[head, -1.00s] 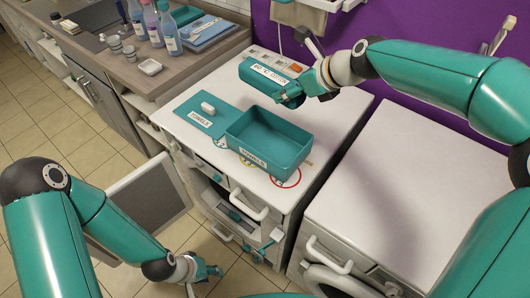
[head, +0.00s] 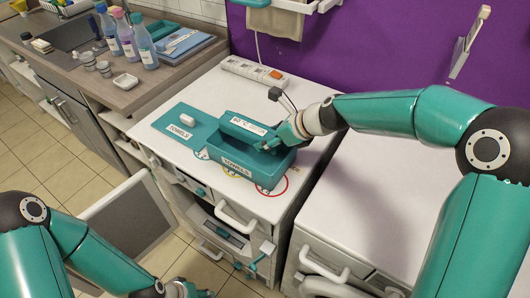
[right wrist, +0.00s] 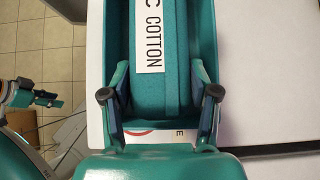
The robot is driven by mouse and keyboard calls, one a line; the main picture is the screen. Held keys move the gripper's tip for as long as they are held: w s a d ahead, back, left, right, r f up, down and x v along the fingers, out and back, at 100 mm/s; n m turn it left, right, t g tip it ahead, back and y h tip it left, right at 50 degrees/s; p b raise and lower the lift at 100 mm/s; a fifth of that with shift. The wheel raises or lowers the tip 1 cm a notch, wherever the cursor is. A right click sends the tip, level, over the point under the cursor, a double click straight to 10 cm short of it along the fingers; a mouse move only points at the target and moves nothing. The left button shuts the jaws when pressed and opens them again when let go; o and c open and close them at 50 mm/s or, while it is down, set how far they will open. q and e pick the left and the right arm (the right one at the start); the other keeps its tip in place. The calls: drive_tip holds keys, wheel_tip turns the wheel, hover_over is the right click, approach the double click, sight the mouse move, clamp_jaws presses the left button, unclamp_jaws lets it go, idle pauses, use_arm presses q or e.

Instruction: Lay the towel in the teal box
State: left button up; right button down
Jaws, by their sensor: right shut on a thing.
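The towel (head: 243,133) is a folded teal bundle with a white label that reads partly "COTTON" in the right wrist view (right wrist: 172,60). My right gripper (head: 284,137) is shut on it near its right end; both fingers (right wrist: 160,95) press its sides. The teal box (head: 268,171), labelled "TOWELS", stands open on the white top. The towel is over the box opening, and its walls show either side in the right wrist view (right wrist: 204,35). I cannot tell whether it touches the floor. My left gripper (head: 190,290) is low at the bottom edge, partly cut off.
The box's teal lid (head: 205,125) with a white handle lies left of the box. A power strip (head: 254,73) lies behind, by the purple wall. The counter (head: 150,95) at the left holds several bottles. The white top at the right (head: 375,190) is bare.

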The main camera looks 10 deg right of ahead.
wheel_tip(320, 180, down, 4)
drive_tip(key=shift+f+b, duration=0.2)
drive_tip(key=shift+b, duration=0.85)
drive_tip(key=shift+r, duration=0.1)
drive_tip(key=shift+f+b, duration=0.4)
drive_tip(key=shift+f, duration=0.25)
drive_tip(key=shift+c, duration=1.4)
unclamp_jaws()
drive_tip(key=shift+r+p, duration=0.45)
drive_tip(key=shift+r, duration=0.1)
drive_tip(key=p+v, duration=0.1)
drive_tip(key=v, duration=1.1)
drive_tip(key=shift+p, duration=0.35)
